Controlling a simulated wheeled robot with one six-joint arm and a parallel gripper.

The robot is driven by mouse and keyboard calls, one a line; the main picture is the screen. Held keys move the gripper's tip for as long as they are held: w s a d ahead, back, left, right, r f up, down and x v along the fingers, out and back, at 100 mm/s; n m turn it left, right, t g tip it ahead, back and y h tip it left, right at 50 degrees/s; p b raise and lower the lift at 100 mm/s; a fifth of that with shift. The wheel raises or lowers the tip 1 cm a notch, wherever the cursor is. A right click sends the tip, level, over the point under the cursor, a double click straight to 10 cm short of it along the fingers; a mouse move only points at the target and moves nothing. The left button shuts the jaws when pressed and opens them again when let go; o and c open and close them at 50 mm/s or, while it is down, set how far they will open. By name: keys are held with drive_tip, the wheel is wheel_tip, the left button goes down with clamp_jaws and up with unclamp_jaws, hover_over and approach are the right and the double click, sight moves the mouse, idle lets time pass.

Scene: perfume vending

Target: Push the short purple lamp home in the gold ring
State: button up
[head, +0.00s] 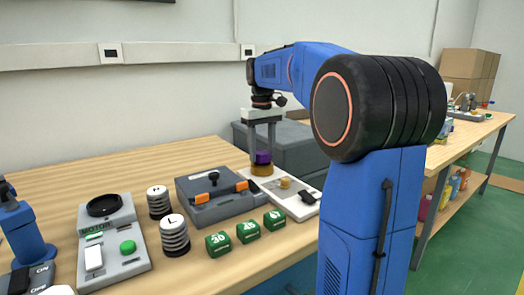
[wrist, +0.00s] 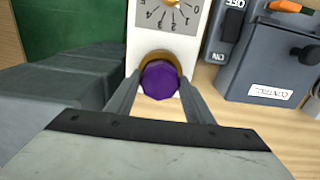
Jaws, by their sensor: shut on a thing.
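The short purple lamp (head: 263,157) is held between the fingers of my gripper (head: 264,150), upright, right above the gold ring (head: 262,170). In the wrist view the lamp (wrist: 160,80) shows as a faceted purple top between the two fingertips (wrist: 160,88). The gold ring (wrist: 158,56) shows as an arc behind the lamp at the end of a white panel (wrist: 160,32). The lamp covers most of the ring. I cannot tell how deep the lamp sits in it.
A grey control box (head: 215,198) with orange clips stands left of the white panel. Green dice (head: 247,231), striped weights (head: 174,235) and a motor panel (head: 112,250) stand nearer. A dark grey box (head: 282,143) stands close behind my gripper.

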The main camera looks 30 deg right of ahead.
drive_tip(key=shift+f, duration=0.25)
idle(0.8)
drive_tip(key=o, duration=1.5)
drive_tip(key=shift+r, duration=3.5)
drive_tip(key=shift+s, duration=0.1)
